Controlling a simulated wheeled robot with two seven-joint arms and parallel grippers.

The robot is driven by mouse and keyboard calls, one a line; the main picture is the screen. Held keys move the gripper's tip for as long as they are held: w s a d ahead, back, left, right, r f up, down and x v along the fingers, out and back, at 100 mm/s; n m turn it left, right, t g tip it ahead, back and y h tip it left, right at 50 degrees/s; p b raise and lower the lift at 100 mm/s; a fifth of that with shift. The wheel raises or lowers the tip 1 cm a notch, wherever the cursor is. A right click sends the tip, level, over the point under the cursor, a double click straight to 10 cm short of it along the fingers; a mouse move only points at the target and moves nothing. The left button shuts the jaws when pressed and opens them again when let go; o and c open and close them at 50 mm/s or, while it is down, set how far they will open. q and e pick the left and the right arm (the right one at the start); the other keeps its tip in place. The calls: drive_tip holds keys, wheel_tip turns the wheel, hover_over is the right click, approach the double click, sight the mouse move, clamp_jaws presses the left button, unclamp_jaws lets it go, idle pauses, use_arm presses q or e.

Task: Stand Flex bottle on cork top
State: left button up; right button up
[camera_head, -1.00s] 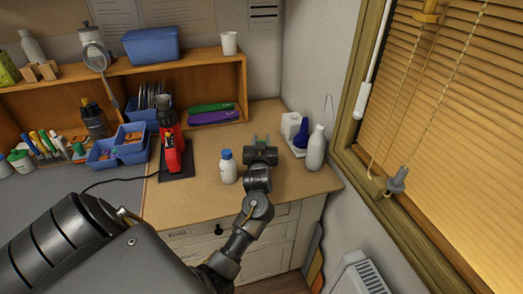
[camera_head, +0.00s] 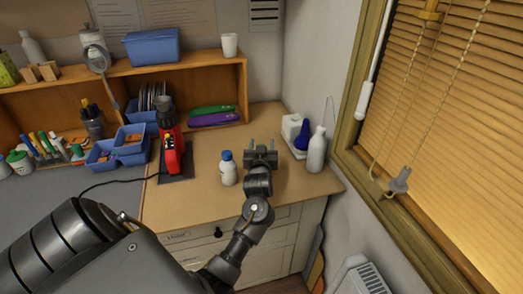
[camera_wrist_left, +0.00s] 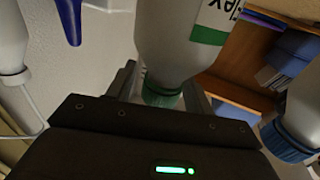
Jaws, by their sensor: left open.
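In the left wrist view, which shows things upside down, the Flex bottle (camera_wrist_left: 180,40) is white with a green label band and a green cap. The cap lies between the spread fingers of my left gripper (camera_wrist_left: 163,90), which is open around it. In the head view my left gripper (camera_head: 262,147) is over the tan cork-like top (camera_head: 205,205) and hides most or all of this bottle. The bottle appears upright, but its base is out of view, so I cannot see its contact with the top. My right gripper is not in view.
A blue-capped white bottle (camera_head: 228,169) stands close on the left, also in the left wrist view (camera_wrist_left: 295,125). On the right are a tall white bottle (camera_head: 316,152) and a blue-tipped item (camera_head: 302,137). A red tool (camera_head: 171,150) stands further left. The front of the top is clear.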

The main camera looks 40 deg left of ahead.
use_arm(q)
drive_tip(key=b+v, duration=0.2)
drive_tip(key=v, duration=1)
